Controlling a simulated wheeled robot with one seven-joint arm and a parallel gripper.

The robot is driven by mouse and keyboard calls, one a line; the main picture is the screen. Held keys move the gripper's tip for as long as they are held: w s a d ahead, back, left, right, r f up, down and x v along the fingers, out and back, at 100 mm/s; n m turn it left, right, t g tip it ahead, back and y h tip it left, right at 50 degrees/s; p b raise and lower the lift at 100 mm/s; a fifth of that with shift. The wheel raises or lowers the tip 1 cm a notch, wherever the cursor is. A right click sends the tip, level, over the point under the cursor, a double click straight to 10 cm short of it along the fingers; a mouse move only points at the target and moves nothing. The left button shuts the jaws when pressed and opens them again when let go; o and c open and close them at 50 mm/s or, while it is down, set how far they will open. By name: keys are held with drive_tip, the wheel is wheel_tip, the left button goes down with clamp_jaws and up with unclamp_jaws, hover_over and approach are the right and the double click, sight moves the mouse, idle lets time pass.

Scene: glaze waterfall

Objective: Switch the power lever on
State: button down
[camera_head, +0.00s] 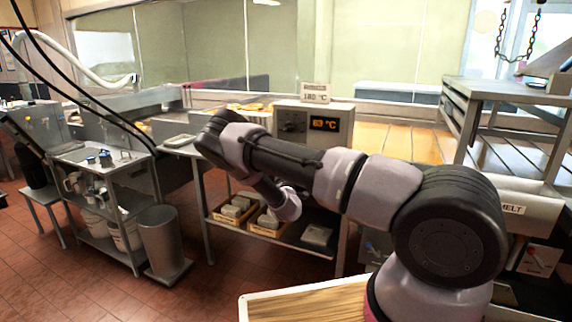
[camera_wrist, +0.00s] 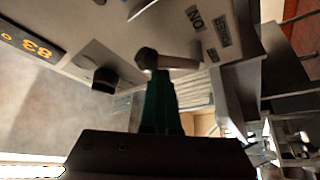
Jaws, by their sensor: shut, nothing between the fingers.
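In the wrist view, the power lever (camera_wrist: 178,62) is a pale bar with a dark round end, in front of the control box (camera_wrist: 125,45). A label that reads ON upside down (camera_wrist: 194,18) is on the box near it, with a second label (camera_wrist: 222,30) too blurred to read. My gripper (camera_wrist: 160,76) has green fingers, shut and empty, with their tips just at the lever's dark end. I cannot tell if they touch it. The control box also shows in the head view (camera_head: 340,118); there my arm hides the lever and my gripper.
The box has a dark knob (camera_wrist: 105,80) and an orange display (camera_wrist: 28,45). In the head view, a lower shelf holds trays of blocks (camera_head: 238,208). A metal rack (camera_head: 500,92) is at the right.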

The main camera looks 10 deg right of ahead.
drive_tip(key=shift+s+d, duration=0.1)
idle(0.4)
drive_tip(key=v, duration=1)
drive_tip(key=shift+s, duration=0.35)
drive_tip(key=shift+f, duration=0.1)
